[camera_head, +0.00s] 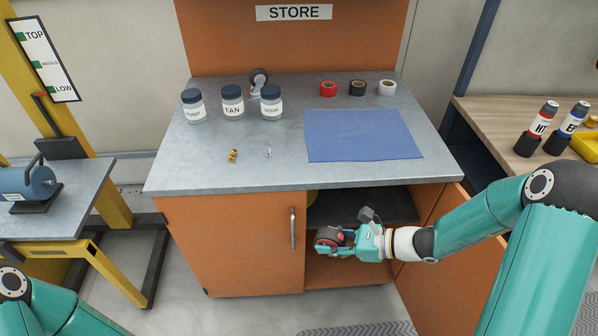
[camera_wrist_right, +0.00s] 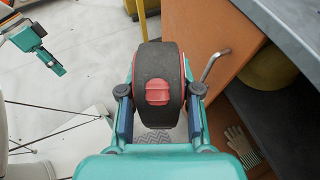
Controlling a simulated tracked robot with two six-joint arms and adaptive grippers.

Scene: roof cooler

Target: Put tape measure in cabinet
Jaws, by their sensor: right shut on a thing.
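My right gripper (camera_head: 335,242) is shut on the tape measure (camera_head: 327,236), a round black and red body. It holds the tape measure in front of the cabinet's open right side, below the counter edge. In the right wrist view the tape measure (camera_wrist_right: 157,95) sits between both fingers. The orange cabinet (camera_head: 235,245) has its left door closed, with a metal handle (camera_head: 293,228). Its right door (camera_head: 450,270) stands open to the right, partly behind my right arm. My left gripper shows in the right wrist view (camera_wrist_right: 58,69); its jaw state is unclear.
The dark shelf (camera_head: 385,205) inside the cabinet shows. Gloves (camera_wrist_right: 240,143) and a yellow round thing (camera_wrist_right: 267,68) are inside. On the counter (camera_head: 210,165) are jars (camera_head: 233,103), tape rolls (camera_head: 357,88), a blue mat (camera_head: 362,135) and small brass fittings (camera_head: 233,155).

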